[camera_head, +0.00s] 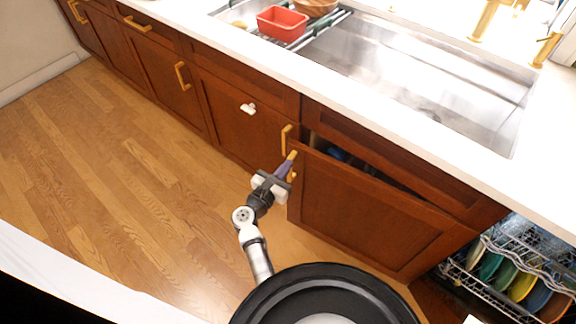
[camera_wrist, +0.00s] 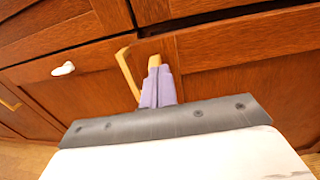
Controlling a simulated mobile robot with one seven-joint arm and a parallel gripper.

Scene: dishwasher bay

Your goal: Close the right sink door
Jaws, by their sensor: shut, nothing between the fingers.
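The right sink door (camera_head: 360,212), a brown wooden panel, stands ajar. Its left edge is out from the cabinet front, and a dark gap shows along its top. It also shows in the wrist view (camera_wrist: 245,90). Its brass handle (camera_head: 293,155) is near that left edge and partly hidden by my fingers; its top shows in the wrist view (camera_wrist: 154,60). My gripper (camera_head: 287,165) is shut and empty, its purple fingers (camera_wrist: 159,74) in front of this handle. I cannot tell whether they touch it. The left sink door (camera_head: 235,118) appears closed, with its own brass handle (camera_wrist: 127,73).
A blue item (camera_head: 337,153) shows inside the gap. An open dishwasher rack (camera_head: 480,285) with several plates is at the lower right. The sink (camera_head: 420,80) and white counter (camera_head: 390,118) are above. The wooden floor (camera_head: 120,190) to the left is clear.

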